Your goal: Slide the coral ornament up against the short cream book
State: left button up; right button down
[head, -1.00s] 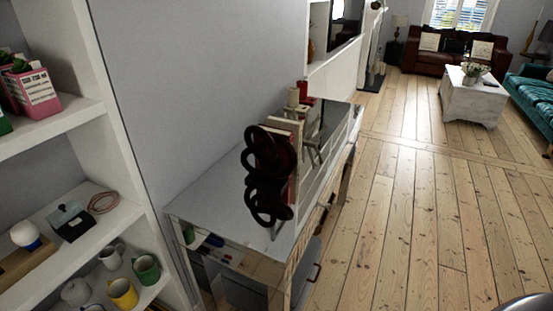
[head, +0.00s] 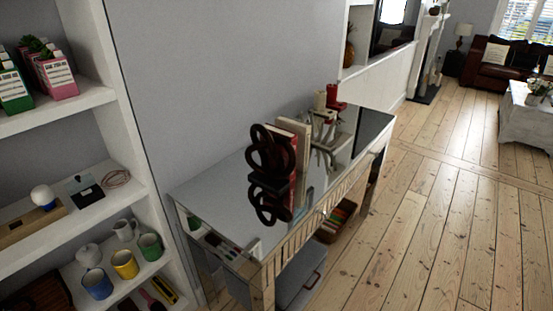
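A pale, branching piece that looks like the coral ornament (head: 325,133) stands on the mirrored top of a console table (head: 222,190). It is just right of and beyond a small upright row of books. In that row a cream book (head: 301,128) stands beside a red book (head: 284,133). I cannot tell whether the coral touches the cream book or a small gap lies between them. A dark looped knot ornament (head: 268,150) stands in front of the books and hides part of them. Neither of my grippers is in view.
Red and cream candle-like pieces (head: 332,94) stand behind the coral. The table's near left top and far right end are clear. White shelves (head: 140,188) with mugs stand at the left. Open floorboards (head: 420,230) lie to the right.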

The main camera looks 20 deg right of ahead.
aim_at(317, 142)
jog(key=l+u, duration=0.15)
jog(key=l, duration=0.25)
jog(key=k+l+u, duration=0.1)
jog(key=l, duration=0.35)
jog(key=l+u, duration=0.25)
jog(key=l, duration=0.6)
jog(key=l+u, duration=0.1)
jog(key=l, duration=0.3)
jog(key=i+l+u, duration=0.15)
jog(key=l, duration=0.3)
jog(key=i+l, duration=0.15)
jog(key=l, duration=0.2)
jog(key=i+l+u, duration=0.1)
jog(key=l, duration=0.3)
jog(key=i+l+u, duration=0.1)
jog(key=l, duration=0.3)
